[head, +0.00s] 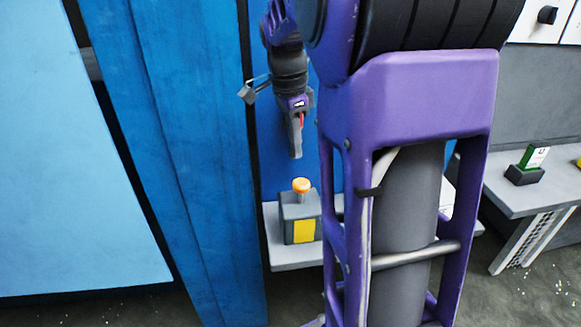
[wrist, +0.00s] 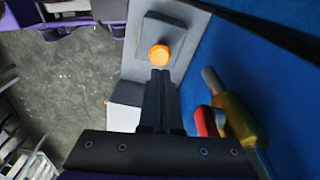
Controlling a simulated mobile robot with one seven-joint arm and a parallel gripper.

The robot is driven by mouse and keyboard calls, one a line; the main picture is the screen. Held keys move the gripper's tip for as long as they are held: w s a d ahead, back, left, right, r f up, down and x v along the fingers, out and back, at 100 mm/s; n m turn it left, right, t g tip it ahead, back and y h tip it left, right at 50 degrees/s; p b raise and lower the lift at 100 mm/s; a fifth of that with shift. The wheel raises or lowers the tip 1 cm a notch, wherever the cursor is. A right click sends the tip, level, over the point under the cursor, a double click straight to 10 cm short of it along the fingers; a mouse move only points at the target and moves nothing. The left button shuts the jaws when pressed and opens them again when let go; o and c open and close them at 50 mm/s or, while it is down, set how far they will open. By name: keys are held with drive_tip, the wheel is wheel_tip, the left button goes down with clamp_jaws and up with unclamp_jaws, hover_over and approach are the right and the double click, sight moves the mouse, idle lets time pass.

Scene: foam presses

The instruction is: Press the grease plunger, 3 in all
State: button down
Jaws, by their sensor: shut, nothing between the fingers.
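The grease plunger (head: 301,186) has a round orange cap on a short stem. It stands upright on a grey box (head: 289,212) with a yellow front label, on a light grey shelf. The orange cap (wrist: 159,55) also shows from above in the wrist view. My gripper (head: 296,155) points down, just above and slightly left of the cap in the head view, with a visible gap. In the wrist view my gripper (wrist: 160,72) has its fingers together and empty, with the tips reaching the lower edge of the cap in the picture.
Blue panels (head: 200,150) stand left of and behind the shelf (head: 285,262). A pipe with a yellow part (wrist: 238,118) and a red handle (wrist: 205,121) runs close to my fingers. At the right, another grey shelf (head: 520,193) bears a green-and-white item (head: 533,157).

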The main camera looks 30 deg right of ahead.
sight(299, 182)
drive_tip(key=shift+f, duration=0.1)
idle(0.3)
drive_tip(key=f+b, duration=0.6)
drive_tip(key=f, duration=0.1)
drive_tip(key=shift+d, duration=0.3)
drive_tip(key=shift+r, duration=0.1)
